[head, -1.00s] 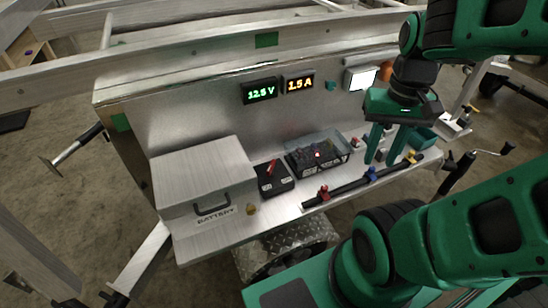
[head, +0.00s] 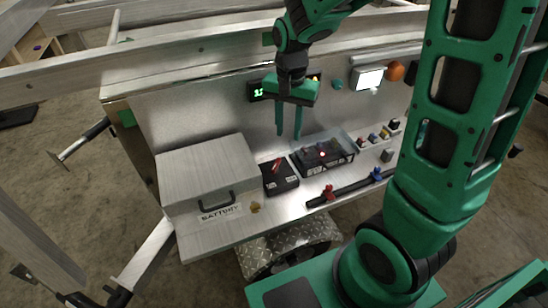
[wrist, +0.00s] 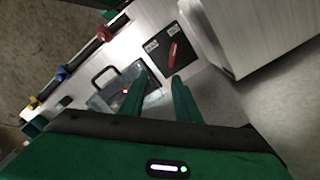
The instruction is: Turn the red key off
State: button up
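The red key (head: 277,166) sits on top of a black switch box (head: 283,184) on the metal shelf, just right of the silver battery box. In the wrist view the red key (wrist: 172,54) lies lengthwise on the black box (wrist: 163,38), beyond the fingertips. My gripper (head: 288,136) is above and behind the switch box, fingers pointing down. Its two fingers stand apart with nothing between them in the wrist view (wrist: 158,82), so it is open and clear of the key.
The battery box (head: 205,175) stands left of the switch box. A clear-covered black box (head: 325,155) stands close on its right. In front is a black rail with a red handle (head: 328,192) and a blue handle (head: 376,174). Lit displays (head: 262,91) are on the wall behind.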

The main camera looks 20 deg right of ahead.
aim_at(277, 161)
jog(key=f, duration=0.4)
jog(key=w+a+f, duration=0.1)
jog(key=f, duration=0.3)
jog(key=a+f, duration=0.1)
jog(key=f, duration=0.3)
jog(key=shift+w+a, duration=0.2)
jog(key=shift+w, duration=0.1)
